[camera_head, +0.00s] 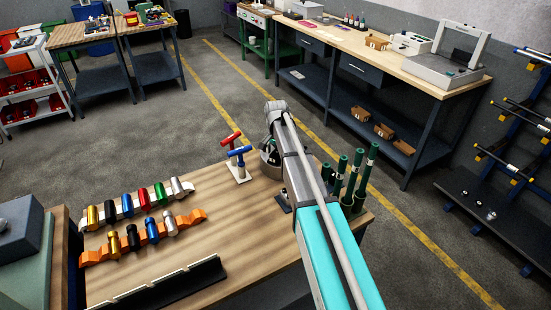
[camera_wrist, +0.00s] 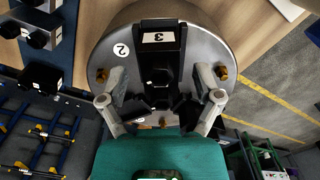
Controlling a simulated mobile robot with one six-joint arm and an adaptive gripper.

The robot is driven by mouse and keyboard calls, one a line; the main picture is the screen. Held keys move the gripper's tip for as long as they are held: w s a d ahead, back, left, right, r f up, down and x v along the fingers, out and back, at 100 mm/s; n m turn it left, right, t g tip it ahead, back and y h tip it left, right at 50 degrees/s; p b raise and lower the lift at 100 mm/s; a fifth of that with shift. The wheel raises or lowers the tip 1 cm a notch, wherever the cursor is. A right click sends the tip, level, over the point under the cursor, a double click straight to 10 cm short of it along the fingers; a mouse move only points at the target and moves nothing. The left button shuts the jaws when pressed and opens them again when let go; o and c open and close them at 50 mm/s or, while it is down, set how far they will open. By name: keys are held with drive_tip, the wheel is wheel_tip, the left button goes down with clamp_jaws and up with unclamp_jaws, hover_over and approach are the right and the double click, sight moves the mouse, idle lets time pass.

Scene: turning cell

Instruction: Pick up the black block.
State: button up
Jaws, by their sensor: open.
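In the wrist view, a black block (camera_wrist: 163,45) with a white label "3" sits on a round grey metal disc (camera_wrist: 215,45) that also bears a "2". My gripper (camera_wrist: 161,88) is open, with one pale finger on each side of the block's lower part. A gap shows between each finger and the block; I cannot tell whether they touch it lower down. In the head view, my arm hides the gripper and the block; part of the round grey body (camera_head: 268,158) shows beside the arm on the wooden bench (camera_head: 240,225).
Several dark blocks (camera_wrist: 42,36) with white labels stand at the wrist view's left. On the bench are green-handled tools (camera_head: 360,175) right of my arm, a stand with red and blue T-handles (camera_head: 238,165) to the left, and racks of coloured cylinders (camera_head: 140,235).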

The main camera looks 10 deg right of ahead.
idle(0.4)
clamp_jaws()
